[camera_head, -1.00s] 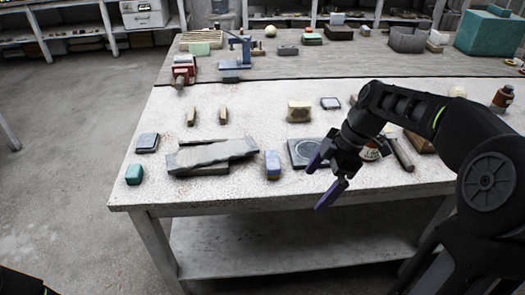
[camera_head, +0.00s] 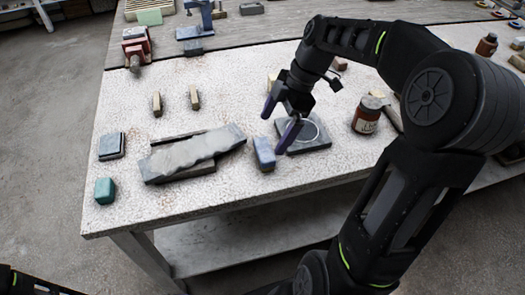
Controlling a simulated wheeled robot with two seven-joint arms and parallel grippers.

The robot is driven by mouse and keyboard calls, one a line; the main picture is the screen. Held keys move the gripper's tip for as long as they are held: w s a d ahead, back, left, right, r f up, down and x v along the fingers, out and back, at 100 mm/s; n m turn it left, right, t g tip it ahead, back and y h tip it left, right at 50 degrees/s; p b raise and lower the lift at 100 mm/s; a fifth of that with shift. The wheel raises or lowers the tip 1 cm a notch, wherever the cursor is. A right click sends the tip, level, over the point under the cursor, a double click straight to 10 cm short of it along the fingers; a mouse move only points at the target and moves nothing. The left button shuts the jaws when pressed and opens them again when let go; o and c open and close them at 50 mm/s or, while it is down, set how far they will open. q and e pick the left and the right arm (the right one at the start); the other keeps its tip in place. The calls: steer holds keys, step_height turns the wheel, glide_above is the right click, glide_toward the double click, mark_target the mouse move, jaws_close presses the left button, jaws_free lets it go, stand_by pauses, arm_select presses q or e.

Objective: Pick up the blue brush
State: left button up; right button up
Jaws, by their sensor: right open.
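The blue brush (camera_head: 264,155) is a small block with a blue body and a paler top. It stands on the white speckled table near its front edge, just right of a grey slab. My right gripper (camera_head: 276,130) is open and empty, with purple fingers pointing down. One finger shows just right of the brush and the other above and behind it. I cannot tell whether a finger touches the brush. My left gripper is not in view.
The grey slab (camera_head: 195,153) lies left of the brush. A dark square plate (camera_head: 316,137) lies right of it, partly behind the gripper. A brown jar (camera_head: 366,116) stands farther right. A teal block (camera_head: 105,190) sits at the left corner.

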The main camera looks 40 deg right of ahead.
mark_target(265, 148)
steer(key=shift+x, duration=1.3)
steer(key=p+x, duration=0.1)
steer(key=x, duration=0.4)
steer(key=shift+s+f, duration=0.1)
steer(key=shift+f, duration=0.05)
steer(key=shift+c, duration=0.3)
steer(key=c, duration=1.3)
steer(key=shift+o, duration=0.2)
step_height(265, 148, up, 10)
steer(key=shift+r+b, duration=0.1)
steer(key=shift+b, duration=0.2)
